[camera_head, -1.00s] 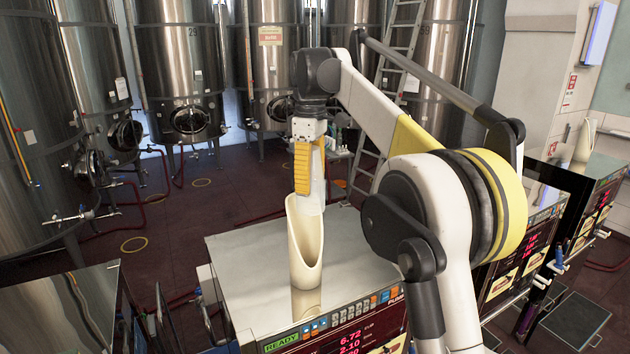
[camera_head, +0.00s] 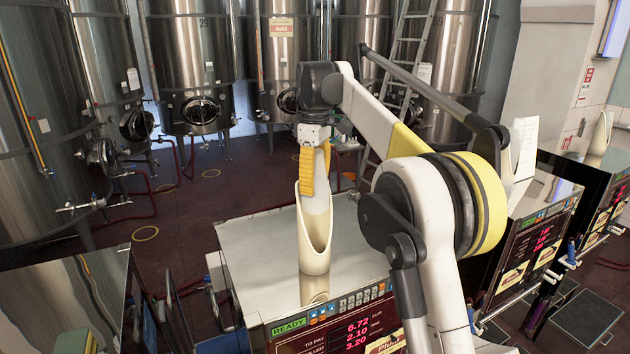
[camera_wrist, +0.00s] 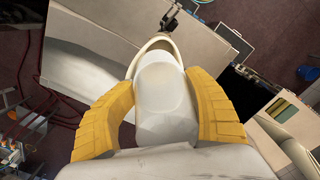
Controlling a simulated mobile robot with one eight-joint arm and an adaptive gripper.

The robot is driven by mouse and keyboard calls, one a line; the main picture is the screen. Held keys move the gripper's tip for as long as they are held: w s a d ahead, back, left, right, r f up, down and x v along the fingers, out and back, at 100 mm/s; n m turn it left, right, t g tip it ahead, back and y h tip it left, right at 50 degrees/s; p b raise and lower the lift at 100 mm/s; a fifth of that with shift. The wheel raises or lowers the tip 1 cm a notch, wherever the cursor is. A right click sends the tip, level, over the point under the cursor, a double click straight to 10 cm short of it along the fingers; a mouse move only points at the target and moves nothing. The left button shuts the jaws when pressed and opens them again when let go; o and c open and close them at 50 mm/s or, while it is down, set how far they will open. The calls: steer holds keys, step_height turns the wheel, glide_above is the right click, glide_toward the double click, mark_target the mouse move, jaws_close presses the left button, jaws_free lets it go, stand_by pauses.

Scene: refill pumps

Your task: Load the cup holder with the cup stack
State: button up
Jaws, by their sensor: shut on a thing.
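The cup holder (camera_head: 315,258) is a cream, tall, slant-cut open tube standing upright on top of a refill pump. The cup stack (camera_wrist: 165,95) is white and translucent. My gripper (camera_head: 307,190) has yellow fingers shut on the stack, one on each side, as the wrist view (camera_wrist: 165,115) shows. In the head view the lower part of the stack is inside the holder's open top, between its back wall and low front. The holder's rim (camera_wrist: 153,42) shows past the stack's far end in the wrist view. How deep the stack sits is hard to tell.
The pump's metal top (camera_head: 255,265) is clear around the holder. Another pump (camera_head: 530,235) stands to the right, and a similar cream holder (camera_head: 600,135) is farther right. Steel tanks (camera_head: 200,60) and a ladder (camera_head: 405,60) stand behind.

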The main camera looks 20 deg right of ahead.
mark_target(316, 208)
steer(key=shift+s+f, duration=0.15)
steer(key=shift+f, duration=0.65)
step_height(316, 208, down, 2)
steer(key=shift+d+f+b, duration=0.1)
steer(key=shift+f+b, duration=0.1)
steer(key=shift+b, duration=0.75)
steer(key=shift+o, duration=0.2)
steer(key=shift+s+f+b, duration=0.2)
steer(key=shift+f+b, duration=0.45)
steer(key=shift+f, duration=0.25)
steer(key=shift+f+b, duration=0.4)
steer(key=shift+f, duration=0.25)
steer(key=shift+o, duration=0.2)
steer(key=shift+w+a+f, duration=0.35)
steer(key=shift+w+a, duration=0.1)
steer(key=shift+w, duration=0.25)
steer(key=shift+s+d+r, duration=0.1)
steer(key=shift+s+r, duration=0.05)
steer(key=shift+s, duration=0.05)
steer(key=o, duration=1)
steer(key=shift+s+d+r, duration=0.1)
steer(key=shift+s+d, duration=0.05)
steer(key=o, duration=0.4)
steer(key=shift+o, duration=0.2)
steer(key=shift+w, duration=0.3)
steer(key=shift+s+r, duration=0.15)
steer(key=shift+r, duration=3.55)
steer(key=shift+r, duration=0.1)
